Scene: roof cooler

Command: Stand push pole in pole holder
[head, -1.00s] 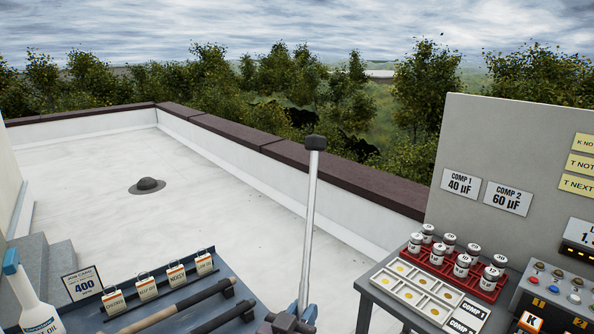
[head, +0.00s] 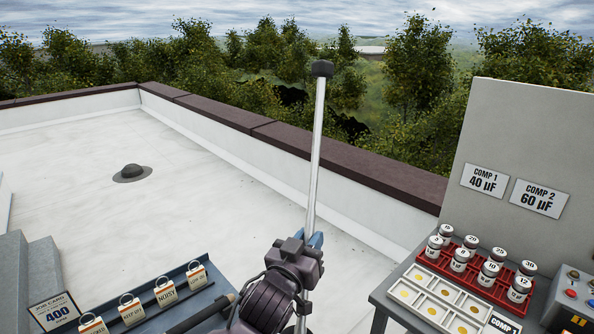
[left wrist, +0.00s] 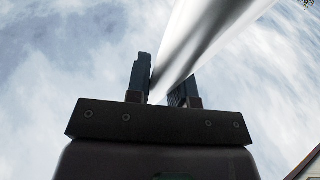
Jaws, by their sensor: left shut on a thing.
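The push pole (head: 316,150) is a silver metal pole with a dark cap on top. It stands nearly upright in the middle of the head view, leaning slightly right at the top. My left gripper (head: 308,245) is shut on the pole at its lower visible part. The left wrist view shows the pole (left wrist: 195,45) running between the two dark fingers (left wrist: 165,92). The pole's lower end runs out of the bottom of the head view. I cannot make out the pole holder. My right gripper is not in view.
At right, a grey bench bears a red rack (head: 470,262) of capacitors, a white tray (head: 435,300) and an upright panel (head: 530,150). At lower left, a blue-grey table (head: 205,290) holds tags and a dark bar. The white roof (head: 200,200) behind is mostly clear, with a low parapet.

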